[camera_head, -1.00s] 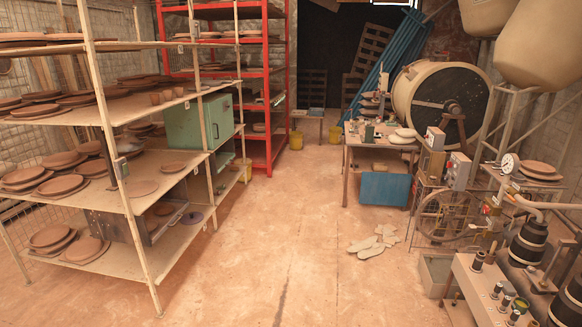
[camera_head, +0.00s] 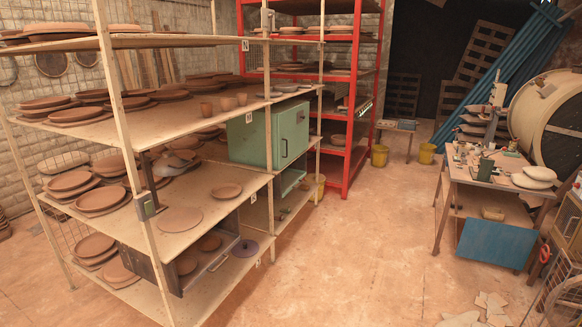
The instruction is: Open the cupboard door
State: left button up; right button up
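A green cupboard (camera_head: 250,141) stands on the middle level of the beige shelving rack, towards its far end. Its door (camera_head: 290,133) faces the open floor on the right and looks shut. A dark handle shows on the door's left part, and a small light mark sits near its top. A shelf post stands in front of the cupboard's near corner. Neither of my grippers is in view.
The beige rack (camera_head: 170,239) holds many brown plates. A red rack (camera_head: 356,105) stands behind it. A workbench (camera_head: 500,185) with a blue panel (camera_head: 495,244) is on the right. Pale broken pieces (camera_head: 482,312) lie at the front right. The floor between is clear.

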aim_at(292, 137)
jog(key=u, duration=0.05)
jog(key=i, duration=2.15)
jog(key=z, duration=0.35)
jog(key=i, duration=2.05)
jog(key=z, duration=0.35)
